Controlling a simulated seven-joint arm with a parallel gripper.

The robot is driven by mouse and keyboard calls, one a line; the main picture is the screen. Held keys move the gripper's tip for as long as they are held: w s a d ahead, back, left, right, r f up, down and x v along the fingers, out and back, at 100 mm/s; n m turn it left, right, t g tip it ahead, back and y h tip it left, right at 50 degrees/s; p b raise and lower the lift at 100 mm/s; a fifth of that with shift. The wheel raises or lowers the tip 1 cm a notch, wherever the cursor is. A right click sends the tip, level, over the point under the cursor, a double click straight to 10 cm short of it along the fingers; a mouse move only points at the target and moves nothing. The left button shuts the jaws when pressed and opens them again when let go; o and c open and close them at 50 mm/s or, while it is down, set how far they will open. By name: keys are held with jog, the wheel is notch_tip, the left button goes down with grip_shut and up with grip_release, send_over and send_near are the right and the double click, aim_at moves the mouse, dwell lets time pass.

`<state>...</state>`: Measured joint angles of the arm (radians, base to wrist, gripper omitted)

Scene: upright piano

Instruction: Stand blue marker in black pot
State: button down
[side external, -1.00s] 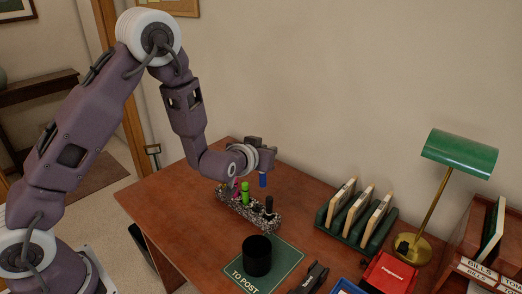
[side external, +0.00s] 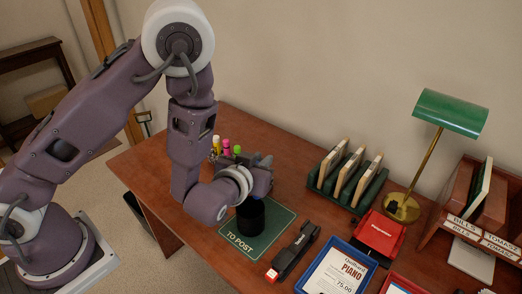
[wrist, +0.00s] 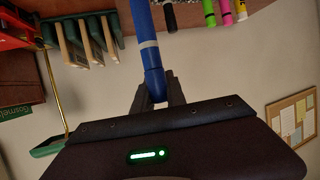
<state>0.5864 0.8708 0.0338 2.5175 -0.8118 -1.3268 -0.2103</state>
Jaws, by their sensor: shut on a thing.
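The blue marker (wrist: 150,50) is between my gripper's fingers in the wrist view, with its far end running out of the top of the picture. My gripper (wrist: 155,92) is shut on it. In the side view my gripper (side external: 262,180) is just above the black pot (side external: 250,216), which stands on a green mat (side external: 273,228) marked TO POST. The wrist hides part of the pot's top.
Several other markers (side external: 226,148) stand behind my wrist. A black stapler (side external: 294,252), a blue tray (side external: 336,268) and a red box (side external: 379,234) lie to the right. A green rack (side external: 347,190) and a lamp (side external: 450,112) stand behind.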

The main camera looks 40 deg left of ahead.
notch_tip(320, 180, down, 10)
jog(key=shift+f, duration=0.2)
dwell(0.9)
jog(key=c, duration=0.9)
grip_release()
jog(key=shift+r, duration=3.55)
